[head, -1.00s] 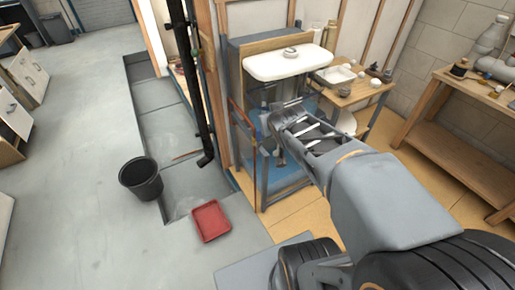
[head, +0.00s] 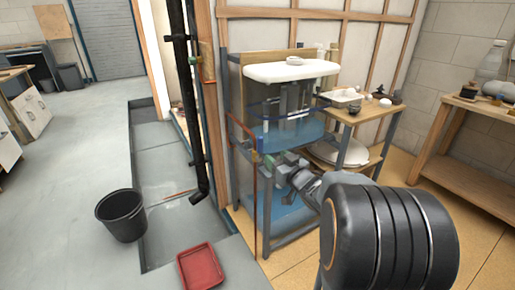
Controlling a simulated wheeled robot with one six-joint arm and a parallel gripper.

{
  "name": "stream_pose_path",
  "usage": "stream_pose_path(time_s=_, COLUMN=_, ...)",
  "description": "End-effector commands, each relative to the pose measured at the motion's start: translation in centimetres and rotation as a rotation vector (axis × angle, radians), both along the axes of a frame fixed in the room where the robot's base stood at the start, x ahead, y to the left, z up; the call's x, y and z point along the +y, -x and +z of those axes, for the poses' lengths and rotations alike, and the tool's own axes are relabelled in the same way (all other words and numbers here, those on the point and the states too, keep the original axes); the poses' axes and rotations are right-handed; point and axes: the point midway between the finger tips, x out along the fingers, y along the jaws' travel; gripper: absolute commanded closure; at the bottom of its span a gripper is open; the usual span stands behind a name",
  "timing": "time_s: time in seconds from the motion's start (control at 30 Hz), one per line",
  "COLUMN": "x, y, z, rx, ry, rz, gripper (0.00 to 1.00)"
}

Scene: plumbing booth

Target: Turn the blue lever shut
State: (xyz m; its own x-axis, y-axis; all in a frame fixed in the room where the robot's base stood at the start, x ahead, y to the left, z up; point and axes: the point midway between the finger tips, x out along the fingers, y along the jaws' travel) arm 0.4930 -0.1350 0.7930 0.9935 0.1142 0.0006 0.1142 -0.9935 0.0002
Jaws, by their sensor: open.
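A small blue piece (head: 260,144), which looks like the blue lever, is at the top of the copper-red pipe (head: 254,195) at the left front post of the sink stand. It is too small to tell how it is turned. My gripper (head: 281,166) is low at the stand, below the white sink and to the right of the blue piece. It is open, with nothing seen between its fingers. Its fingertips are small and partly lost against the stand, so I cannot tell whether they touch anything.
The white sink (head: 292,71) tops the stand. A wooden side table (head: 358,115) with dishes stands to its right. A black pipe (head: 183,90) runs down at the left. A black bucket (head: 121,215) and red tray (head: 200,266) are on the floor.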

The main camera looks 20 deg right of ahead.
Motion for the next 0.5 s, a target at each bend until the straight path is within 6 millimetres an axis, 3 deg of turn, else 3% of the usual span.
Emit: stream_pose_path(time_s=0.5, x=1.2, y=-9.4, z=-0.3, rx=0.001, ry=-0.001, rz=0.002, gripper=0.49)
